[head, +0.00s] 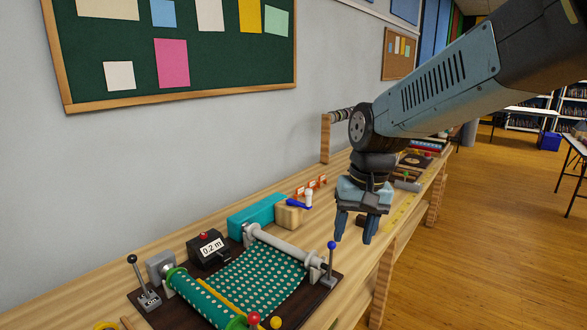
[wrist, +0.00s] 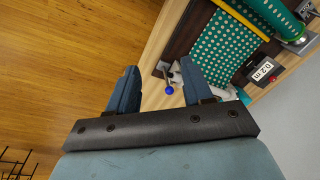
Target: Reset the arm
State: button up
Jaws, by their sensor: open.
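My gripper (head: 355,228) hangs from my arm over the front edge of the wooden bench (head: 345,275), fingers pointing down. It also shows in the wrist view (wrist: 157,82), where its two blue fingers stand apart with nothing between them. It is to the right of the fabric-measuring device and apart from it. The device has a green polka-dot cloth (head: 255,280) stretched between rollers, and a blue-knobbed lever (head: 331,262) at its right side. In the wrist view the blue knob (wrist: 169,90) appears beyond the fingers.
A black box reading 0.2 m (head: 209,249), a teal box (head: 256,212) and a tan block (head: 290,216) stand behind the device. More items lie farther along the bench. Open wooden floor (head: 480,240) is at right.

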jog(key=s+d+r+t+h, duration=0.1)
jog(key=s+d+r+t, duration=0.4)
jog(key=s+d, duration=0.3)
jog(key=shift+s+d+r, duration=0.4)
jog(key=shift+d+r, duration=0.15)
jog(key=shift+d, duration=1.3)
dwell(0.5)
